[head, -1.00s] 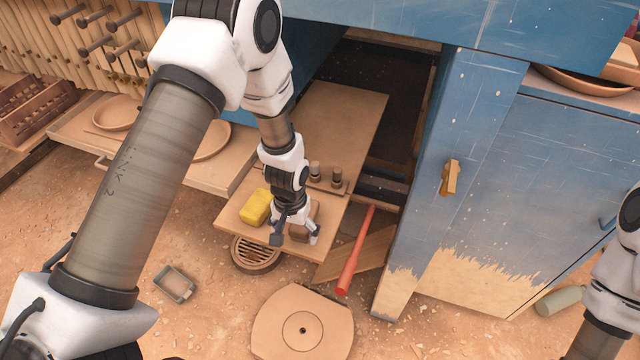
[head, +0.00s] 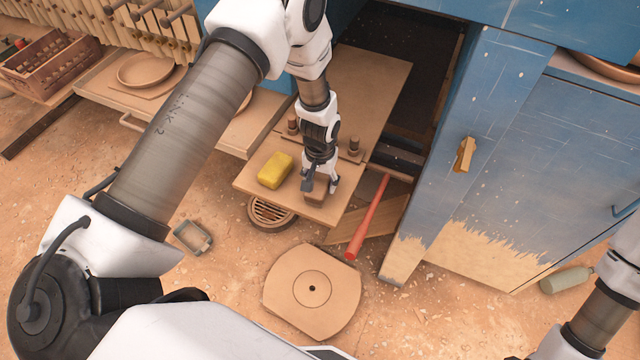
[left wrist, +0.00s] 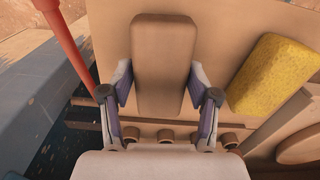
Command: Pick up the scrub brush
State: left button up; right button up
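The scrub brush, seen as a plain brown block (head: 315,196), lies on the wooden board (head: 346,205) near its front edge. My left gripper (head: 321,186) is down over it and hides part of it. In the left wrist view the brown block (left wrist: 164,65) lies between the two fingers of my left gripper (left wrist: 160,82). No bristles show. My right gripper is out of view; only part of my right arm shows at the right edge.
A yellow sponge (head: 275,170) lies left of the block, also in the wrist view (left wrist: 275,75). Upright pegs (head: 354,146) stand behind. A red bar (head: 368,215) slopes beside the board. The blue cabinet post (head: 465,130) is to the right.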

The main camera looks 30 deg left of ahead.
aim_at(321, 182)
pick_arm(q)
jog(key=c, duration=0.5)
notch_tip(321, 182, up, 3)
jog(key=p, duration=0.2)
jog(key=shift+w+r+p, duration=0.1)
jog(key=shift+r+p, duration=0.05)
jog(key=shift+p, duration=0.25)
jog(key=shift+d+r, duration=0.2)
jog(key=s+d+r+p, duration=0.1)
jog(key=s+d+p, duration=0.2)
jog(key=d+p, duration=0.4)
jog(key=d, duration=0.8)
jog(key=shift+s, duration=0.15)
jog(key=shift+d, duration=0.1)
